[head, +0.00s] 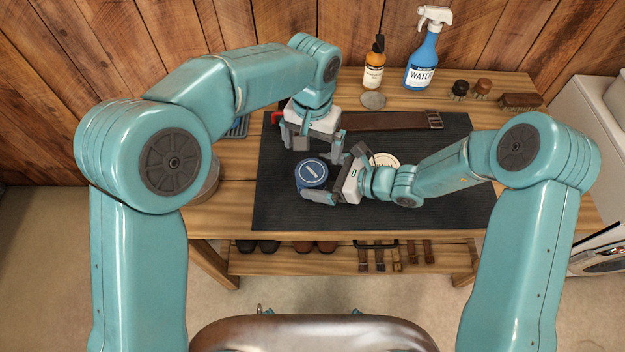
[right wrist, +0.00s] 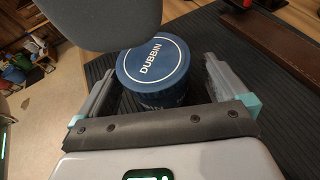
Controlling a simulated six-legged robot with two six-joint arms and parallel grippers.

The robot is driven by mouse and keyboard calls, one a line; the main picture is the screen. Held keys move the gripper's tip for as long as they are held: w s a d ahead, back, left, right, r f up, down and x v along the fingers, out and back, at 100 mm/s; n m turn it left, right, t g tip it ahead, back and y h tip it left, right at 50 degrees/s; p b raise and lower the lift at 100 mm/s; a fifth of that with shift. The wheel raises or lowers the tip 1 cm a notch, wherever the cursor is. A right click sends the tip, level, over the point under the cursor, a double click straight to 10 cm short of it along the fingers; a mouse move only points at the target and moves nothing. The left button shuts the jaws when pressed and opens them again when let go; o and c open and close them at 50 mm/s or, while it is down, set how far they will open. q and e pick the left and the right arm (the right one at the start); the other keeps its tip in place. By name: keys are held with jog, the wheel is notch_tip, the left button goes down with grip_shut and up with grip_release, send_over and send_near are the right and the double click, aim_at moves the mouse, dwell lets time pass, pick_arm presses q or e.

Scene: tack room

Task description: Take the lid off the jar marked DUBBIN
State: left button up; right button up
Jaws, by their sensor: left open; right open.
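The blue jar marked DUBBIN (right wrist: 157,88) stands upright on the black mat, and it also shows in the head view (head: 311,178). Its round blue lid (right wrist: 152,60), with white lettering and a white ring, sits on top. My right gripper (head: 327,173) is open, with its fingers on either side of the jar; both fingers show in the right wrist view, with visible gaps to the jar. My left gripper (head: 300,142) is open and empty, just behind and above the jar. A dark grey shape in the right wrist view covers the area beyond the lid's upper left.
Behind are an amber bottle (head: 374,70), a blue WATER sprayer (head: 422,60) and brushes (head: 520,101). The mat's front is clear.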

aim_at(311, 172)
jog(key=shift+s+a+r, duration=0.15)
jog(key=shift+s+r, duration=0.05)
jog(key=shift+s, duration=0.15)
jog(key=shift+c, duration=0.7)
pick_arm(q)
jog(key=shift+s+r, duration=0.1)
jog(key=shift+s, duration=0.05)
pick_arm(e)
jog(key=shift+w+f, duration=0.15)
jog(key=shift+w, duration=0.1)
jog(key=c, duration=1)
pick_arm(q)
jog(key=shift+s, duration=0.1)
pick_arm(e)
jog(key=shift+s, duration=0.1)
jog(key=shift+c, duration=1.4)
pick_arm(q)
jog(key=shift+a+r, duration=0.1)
jog(key=shift+a, duration=0.05)
jog(key=shift+c, duration=0.9)
pick_arm(e)
grip_shut()
pick_arm(q)
jog(key=m, duration=0.4)
jog(key=shift+f, duration=0.3)
notch_tip(311, 172, down, 8)
jog(key=shift+r, duration=0.25)
